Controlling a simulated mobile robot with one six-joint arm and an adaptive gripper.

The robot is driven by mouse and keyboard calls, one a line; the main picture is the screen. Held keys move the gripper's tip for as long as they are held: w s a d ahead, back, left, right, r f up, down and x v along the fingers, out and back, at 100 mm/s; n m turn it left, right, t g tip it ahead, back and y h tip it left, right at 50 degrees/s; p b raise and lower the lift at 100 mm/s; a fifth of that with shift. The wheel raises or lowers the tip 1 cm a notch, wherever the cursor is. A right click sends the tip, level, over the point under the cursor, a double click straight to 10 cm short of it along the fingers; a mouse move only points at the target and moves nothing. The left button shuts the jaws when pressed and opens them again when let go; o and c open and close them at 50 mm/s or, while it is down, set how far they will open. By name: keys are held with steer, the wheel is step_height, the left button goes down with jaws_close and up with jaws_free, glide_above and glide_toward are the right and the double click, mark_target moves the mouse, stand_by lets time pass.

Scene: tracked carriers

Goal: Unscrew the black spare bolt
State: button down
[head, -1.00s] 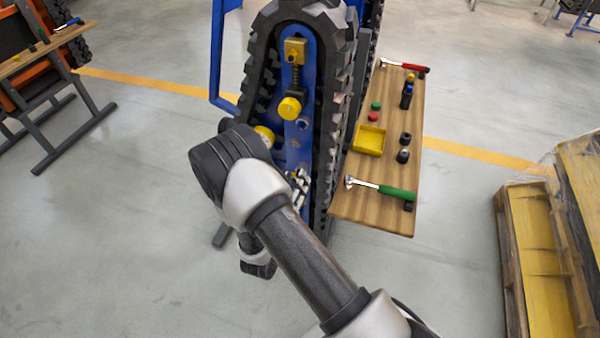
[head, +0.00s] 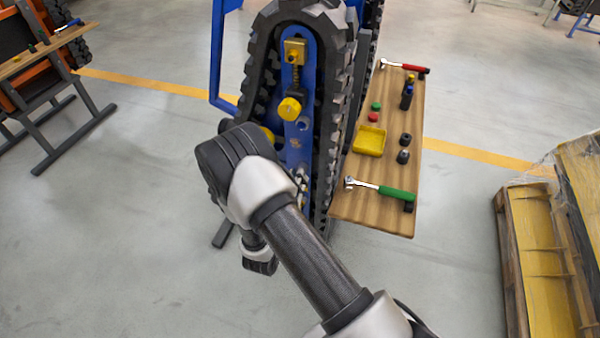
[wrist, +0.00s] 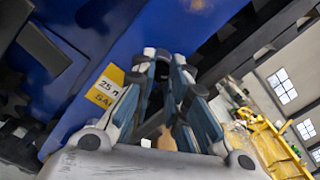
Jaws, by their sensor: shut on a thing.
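In the wrist view, my gripper (wrist: 165,62) is closed, with its fingertips up at the blue frame (wrist: 120,35) beside a yellow "25" label (wrist: 109,87). A small dark thing (wrist: 161,71) shows between the fingers; it looks like the black spare bolt, but its outline is too blurred to be sure. In the head view, a bit of my gripper (head: 302,182) shows low on the blue plate (head: 297,150) inside the track, and my arm hides most of it. The bolt cannot be made out in the head view.
A wooden shelf (head: 372,203) right of the black track (head: 340,100) holds a green-handled ratchet (head: 395,192), a red-handled ratchet (head: 405,66), a yellow tray (head: 382,141), black sockets and coloured caps. A pallet (head: 530,250) stands at right.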

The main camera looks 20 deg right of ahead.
steer(key=n+p, duration=0.2)
steer(key=n, duration=0.7)
steer(key=shift+n, duration=0.4)
steer(key=n+p, duration=0.2)
steer(key=n, duration=0.7)
steer(key=shift+n, duration=0.4)
